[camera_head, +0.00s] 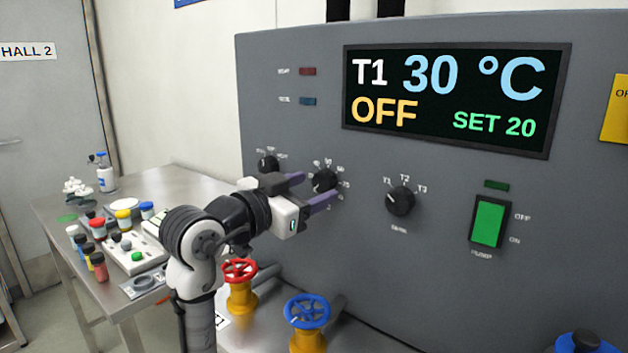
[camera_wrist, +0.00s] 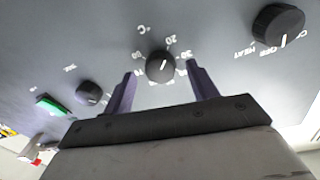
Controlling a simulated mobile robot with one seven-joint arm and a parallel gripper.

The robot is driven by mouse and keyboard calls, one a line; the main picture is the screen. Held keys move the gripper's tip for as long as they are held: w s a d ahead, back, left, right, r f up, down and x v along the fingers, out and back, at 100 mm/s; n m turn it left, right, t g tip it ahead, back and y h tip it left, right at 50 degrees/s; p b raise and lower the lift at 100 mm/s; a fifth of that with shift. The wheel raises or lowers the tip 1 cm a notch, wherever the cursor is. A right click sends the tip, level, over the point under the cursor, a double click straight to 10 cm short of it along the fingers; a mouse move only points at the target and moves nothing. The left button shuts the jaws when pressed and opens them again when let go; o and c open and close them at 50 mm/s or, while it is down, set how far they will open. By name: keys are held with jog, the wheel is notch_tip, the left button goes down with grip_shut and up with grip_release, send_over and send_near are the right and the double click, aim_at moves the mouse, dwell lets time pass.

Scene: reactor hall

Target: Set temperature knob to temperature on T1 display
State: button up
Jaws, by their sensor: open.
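The display (camera_head: 447,98) on the grey panel reads T1 30 °C, OFF and SET 20. The temperature knob (camera_head: 325,180) is a black dial with a number scale around it, left of and below the display. In the wrist view the temperature knob (camera_wrist: 160,67) shows a white pointer line and lies between the two finger tips. My gripper (camera_head: 321,187) is open, its purple fingers pointing at the panel, one on each side of the knob. In the wrist view a gap shows between each finger of my gripper (camera_wrist: 160,70) and the knob; contact is not visible.
An OFF/HEAT knob (camera_wrist: 278,25) lies on one side and a T1/T2/T3 selector knob (camera_head: 400,199) on the other. A green pump switch (camera_head: 488,222) is further right. Red (camera_head: 240,271) and blue (camera_head: 307,311) valve wheels stand below. A cluttered steel table (camera_head: 190,183) is at left.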

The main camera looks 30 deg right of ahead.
jog(key=shift+x, duration=0.9)
jog(key=shift+c, duration=0.2)
jog(key=c, duration=0.9)
jog(key=shift+c, duration=0.2)
jog(key=shift+m, duration=0.4)
jog(key=m+b, duration=0.2)
jog(key=shift+m, duration=0.3)
jog(key=m+b, duration=0.2)
jog(key=m, duration=0.3)
jog(key=shift+r+y, duration=0.1)
jog(key=shift+y, duration=0.2)
